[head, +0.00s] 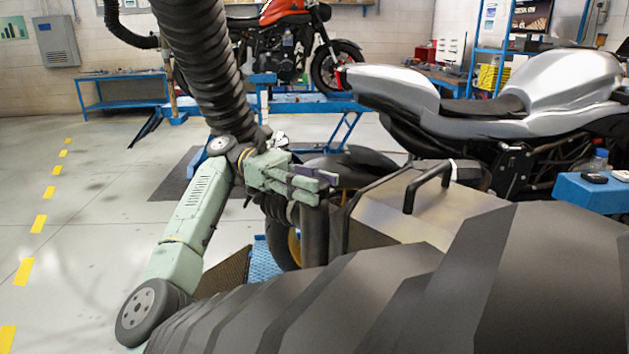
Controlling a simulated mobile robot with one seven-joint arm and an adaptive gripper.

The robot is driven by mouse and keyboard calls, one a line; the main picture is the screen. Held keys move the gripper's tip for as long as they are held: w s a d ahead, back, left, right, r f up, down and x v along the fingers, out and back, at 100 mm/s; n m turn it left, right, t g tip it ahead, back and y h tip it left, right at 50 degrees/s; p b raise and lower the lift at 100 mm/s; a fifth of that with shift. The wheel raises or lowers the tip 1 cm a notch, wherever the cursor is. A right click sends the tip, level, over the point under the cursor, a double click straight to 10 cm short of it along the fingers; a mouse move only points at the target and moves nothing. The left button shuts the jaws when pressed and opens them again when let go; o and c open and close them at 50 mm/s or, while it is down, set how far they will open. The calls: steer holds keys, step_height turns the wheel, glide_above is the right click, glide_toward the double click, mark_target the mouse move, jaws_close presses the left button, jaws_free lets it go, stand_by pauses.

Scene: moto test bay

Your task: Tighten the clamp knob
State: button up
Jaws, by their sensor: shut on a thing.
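My gripper (322,188) is at the middle of the head view, at the end of my pale green arm. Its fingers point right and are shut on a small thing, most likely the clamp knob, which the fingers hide. A thick black ribbed hose (207,72) hangs from above and passes behind my wrist. Dark ribbed parts show under the gripper, beside an upright grey cylinder (315,235). I cannot make out the clamp itself or how far its knob is turned.
A silver motorcycle (575,80) stands at the right. A grey case with a black handle (428,187) is close right of my gripper. A blue lift table (300,107) holds a red motorcycle (285,12) behind. The floor (95,200) at left is clear.

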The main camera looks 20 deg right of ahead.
steer(key=o, duration=1.2)
steer(key=shift+f, duration=0.15)
